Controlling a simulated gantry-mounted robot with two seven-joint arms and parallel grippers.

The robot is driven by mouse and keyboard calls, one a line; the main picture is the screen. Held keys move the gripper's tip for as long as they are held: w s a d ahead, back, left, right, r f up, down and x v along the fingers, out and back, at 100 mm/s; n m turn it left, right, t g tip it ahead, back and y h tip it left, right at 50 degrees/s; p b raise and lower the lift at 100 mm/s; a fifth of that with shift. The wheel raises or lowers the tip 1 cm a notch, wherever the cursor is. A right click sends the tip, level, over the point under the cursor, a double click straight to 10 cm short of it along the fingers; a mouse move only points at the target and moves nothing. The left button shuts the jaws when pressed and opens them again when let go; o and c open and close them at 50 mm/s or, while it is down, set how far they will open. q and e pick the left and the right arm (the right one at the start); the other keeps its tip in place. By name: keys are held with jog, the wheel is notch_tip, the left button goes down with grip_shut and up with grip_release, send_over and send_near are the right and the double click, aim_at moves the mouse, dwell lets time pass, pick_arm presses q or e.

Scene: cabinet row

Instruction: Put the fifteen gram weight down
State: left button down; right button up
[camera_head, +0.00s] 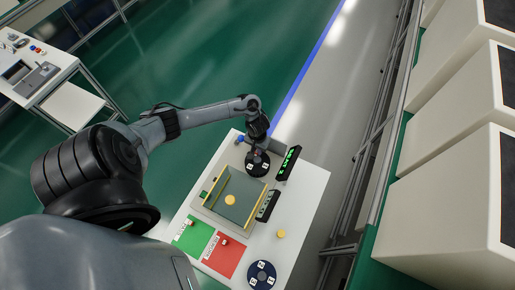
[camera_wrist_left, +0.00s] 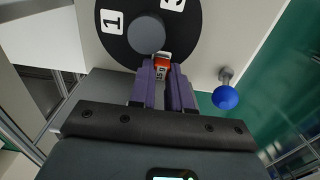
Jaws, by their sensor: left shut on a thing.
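My left gripper (camera_head: 259,148) is over the back end of the white table, at a black round disc (camera_head: 257,165) with white number labels. In the left wrist view my left gripper's purple fingers (camera_wrist_left: 163,80) are shut on a small orange-red weight (camera_wrist_left: 162,66) with a pale label, only partly legible. The weight is in front of the disc (camera_wrist_left: 120,45), beside its grey central knob (camera_wrist_left: 146,35). I cannot tell whether it touches the disc. The fingers hide part of the weight. My right gripper is not in view.
A balance tray (camera_head: 239,190) holds a yellow disc (camera_head: 230,200). Green (camera_head: 188,238) and red (camera_head: 229,262) pads carry small labelled items. A loose yellow piece (camera_head: 281,234), a second dark disc (camera_head: 261,275) and a green-lit display (camera_head: 288,162) stand on the table. A blue ball knob (camera_wrist_left: 225,97) is nearby.

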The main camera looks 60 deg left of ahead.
pick_arm(q)
jog(key=c, duration=1.1)
grip_release()
notch_tip(320, 180, up, 12)
jog(key=p, duration=0.4)
jog(key=shift+r, duration=0.1)
